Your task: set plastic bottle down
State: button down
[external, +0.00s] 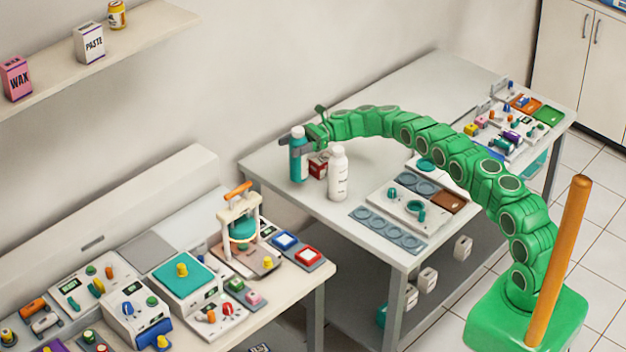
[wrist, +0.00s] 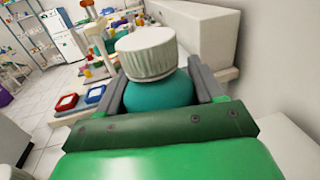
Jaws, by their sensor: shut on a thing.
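A teal plastic bottle (external: 298,165) with a white cap is upright at the left end of the grey table (external: 262,168). My gripper (external: 299,144) is shut around its upper part, just below the cap. In the wrist view the white cap (wrist: 147,52) and teal shoulder (wrist: 158,91) sit between my two grey fingers. I cannot tell whether the bottle's base touches the table. A white bottle (external: 338,176) stands just right of it. The lower part of the teal bottle is hidden in the wrist view.
A small red and white box (external: 318,166) is close behind, between the two bottles. Grey trays with round wells (external: 386,230) lie nearer the table's front. The rear of the table is mostly bare. A lower bench with a press (external: 240,228) and devices stands to the left.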

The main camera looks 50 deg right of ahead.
jog(key=shift+f, duration=2.05)
jog(key=shift+c, duration=0.8)
grip_release()
jog(key=shift+d, duration=0.15)
jog(key=d, duration=0.4)
jog(key=s+d, duration=0.1)
jog(key=d, duration=0.2)
jog(key=s+d, duration=0.1)
jog(key=d, duration=0.3)
jog(key=shift+s+d, duration=0.1)
jog(key=shift+d, duration=0.2)
